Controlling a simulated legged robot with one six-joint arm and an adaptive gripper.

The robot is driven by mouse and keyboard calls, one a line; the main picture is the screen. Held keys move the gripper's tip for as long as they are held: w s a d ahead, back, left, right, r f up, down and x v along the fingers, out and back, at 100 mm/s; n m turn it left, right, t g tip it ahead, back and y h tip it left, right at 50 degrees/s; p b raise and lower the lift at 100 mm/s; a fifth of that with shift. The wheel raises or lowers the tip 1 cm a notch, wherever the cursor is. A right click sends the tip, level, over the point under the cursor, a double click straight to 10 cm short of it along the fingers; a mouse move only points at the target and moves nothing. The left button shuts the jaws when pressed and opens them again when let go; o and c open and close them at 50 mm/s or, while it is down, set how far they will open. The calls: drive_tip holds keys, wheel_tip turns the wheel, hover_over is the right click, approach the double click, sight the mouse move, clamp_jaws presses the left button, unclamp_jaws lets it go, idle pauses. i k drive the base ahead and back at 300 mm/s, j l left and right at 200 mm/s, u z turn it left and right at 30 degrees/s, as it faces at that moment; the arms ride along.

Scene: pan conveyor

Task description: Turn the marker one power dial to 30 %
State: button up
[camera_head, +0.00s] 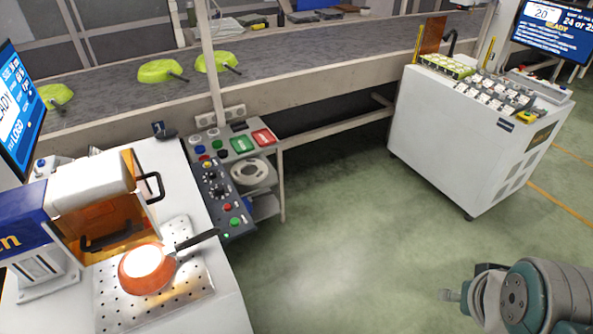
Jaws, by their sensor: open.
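The left marking machine (95,185) is a white and blue unit with an orange window, at the left of the view. Its dark control panel (236,205) runs along the right side of its white bench. Two black round dials show on the panel, an upper dial (210,175) and a lower dial (217,191). I cannot read their labels or settings, nor tell which one is the power dial. My gripper (462,291) is at the lower right, open, over the floor, far from the panel. Nothing shows between its fingers.
An orange pan (147,269) lies on the perforated plate (185,299) with its handle toward the panel. A grey box (240,142) with red and green buttons stands behind the panel. A conveyor (300,70) carries green pans. A white cabinet (445,145) stands right. Floor between is clear.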

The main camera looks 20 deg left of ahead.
sight(219, 189)
drive_tip(key=i+l+z, duration=0.5)
drive_tip(key=i+l+u, duration=0.1)
drive_tip(key=i+u, duration=0.25)
drive_tip(key=i+l+u, duration=0.3)
drive_tip(key=i+j+u, duration=0.25)
drive_tip(key=u, duration=0.25)
drive_tip(key=i+u, duration=0.45)
drive_tip(key=i+l+u, duration=0.1)
drive_tip(key=i+u, duration=0.7)
drive_tip(key=i, duration=0.2)
drive_tip(key=i+u, duration=0.35)
drive_tip(key=i+j, duration=0.05)
drive_tip(key=i, duration=0.05)
